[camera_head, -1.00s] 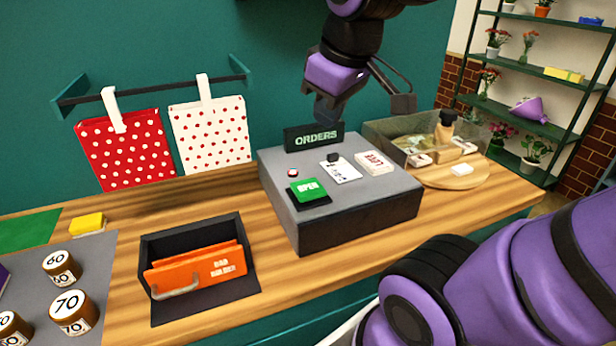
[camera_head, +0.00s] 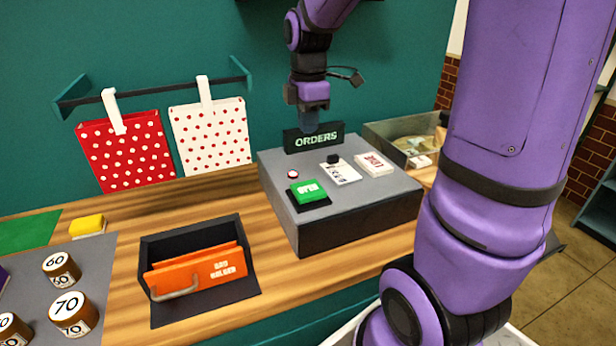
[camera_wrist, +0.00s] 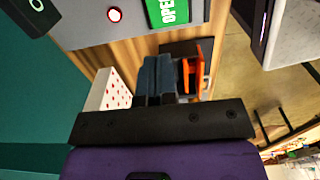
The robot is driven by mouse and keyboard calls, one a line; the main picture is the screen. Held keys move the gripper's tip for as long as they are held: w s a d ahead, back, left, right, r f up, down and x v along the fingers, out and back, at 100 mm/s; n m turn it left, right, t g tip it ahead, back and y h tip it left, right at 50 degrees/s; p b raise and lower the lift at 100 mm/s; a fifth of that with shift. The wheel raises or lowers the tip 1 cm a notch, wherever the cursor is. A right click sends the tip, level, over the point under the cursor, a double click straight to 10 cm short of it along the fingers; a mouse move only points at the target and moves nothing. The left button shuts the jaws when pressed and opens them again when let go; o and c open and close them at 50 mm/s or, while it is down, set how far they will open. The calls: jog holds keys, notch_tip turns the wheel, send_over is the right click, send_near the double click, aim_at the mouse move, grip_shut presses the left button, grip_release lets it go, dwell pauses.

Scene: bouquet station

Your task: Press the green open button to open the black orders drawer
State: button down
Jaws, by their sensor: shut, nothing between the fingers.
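The green open button (camera_head: 308,190) sits on the front left of the top of the orders box. It also shows at the top of the wrist view (camera_wrist: 168,12). The black orders drawer (camera_head: 345,228) is the dark front of the grey-topped box and looks shut. The ORDERS sign (camera_head: 314,138) stands at the back of the box. My gripper (camera_head: 309,125) points down above the back of the box, by the sign and behind the button, apart from it. Its fingers, together and empty, show in the wrist view (camera_wrist: 157,80).
A red and white button (camera_head: 293,174), a card with a black clip (camera_head: 341,172) and a white stack (camera_head: 373,163) lie on the box top. Dotted bags (camera_head: 124,150) hang behind.

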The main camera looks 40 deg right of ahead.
aim_at(308, 185)
jog(key=shift+f, duration=0.1)
dwell(0.3)
notch_tip(308, 185, down, 14)
dwell(0.7)
